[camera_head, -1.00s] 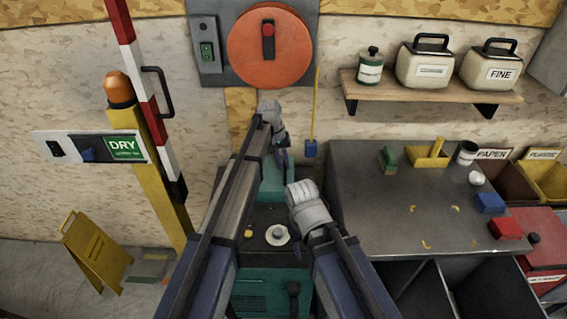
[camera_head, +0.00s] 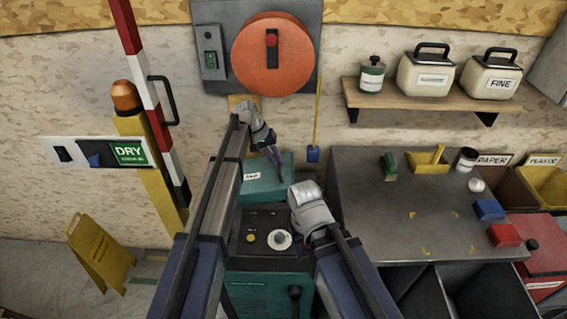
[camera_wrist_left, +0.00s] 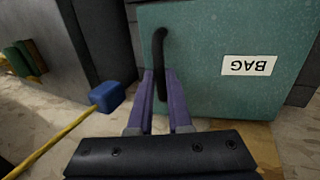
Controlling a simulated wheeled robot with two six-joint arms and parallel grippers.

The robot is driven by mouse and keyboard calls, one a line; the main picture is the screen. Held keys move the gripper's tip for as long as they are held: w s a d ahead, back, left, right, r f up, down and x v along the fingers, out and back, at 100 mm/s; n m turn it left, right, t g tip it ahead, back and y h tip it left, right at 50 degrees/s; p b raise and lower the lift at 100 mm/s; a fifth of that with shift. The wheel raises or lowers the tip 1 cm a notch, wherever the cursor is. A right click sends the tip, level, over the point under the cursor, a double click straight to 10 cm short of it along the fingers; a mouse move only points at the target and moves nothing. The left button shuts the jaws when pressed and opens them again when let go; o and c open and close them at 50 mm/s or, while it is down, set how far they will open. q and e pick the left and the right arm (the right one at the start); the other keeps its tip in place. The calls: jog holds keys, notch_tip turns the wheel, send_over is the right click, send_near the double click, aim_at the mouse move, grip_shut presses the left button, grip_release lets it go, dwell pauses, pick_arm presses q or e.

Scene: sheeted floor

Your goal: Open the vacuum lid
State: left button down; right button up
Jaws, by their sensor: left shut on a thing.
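The vacuum (camera_head: 262,285) is a teal machine with a dark control panel holding a yellow button and a pale knob. Its teal lid (camera_head: 285,190), marked with a white label, lies behind the panel, partly behind my left arm. In the left wrist view the lid (camera_wrist_left: 220,100) carries a BAG label and a black bar handle (camera_wrist_left: 160,50). My left gripper (camera_head: 272,158) is at the lid's far side; in the left wrist view its purple fingers (camera_wrist_left: 160,85) are shut on the handle. My right wrist is over the vacuum's right side; its fingers are hidden.
A grey workbench (camera_head: 400,220) stands close on the right. An orange reel (camera_head: 272,55) hangs on the wall behind. A striped barrier post and yellow floor sign (camera_head: 100,255) stand left.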

pick_arm(q)
jog(key=a+r+h+p, duration=0.1)
jog(key=a+r+p, duration=0.1)
jog(key=a+r, duration=0.2)
jog(key=shift+s+a+r+h+p, duration=0.15)
jog(key=shift+a+r+h+p, duration=0.2)
jog(key=shift+a, duration=1.5)
jog(key=c, duration=0.8)
grip_release()
jog(key=shift+a, duration=0.15)
jog(key=shift+c, duration=0.2)
jog(key=p+v, duration=0.6)
jog(key=v, duration=0.1)
jog(key=shift+r+p, duration=0.3)
jog(key=shift+p, duration=0.05)
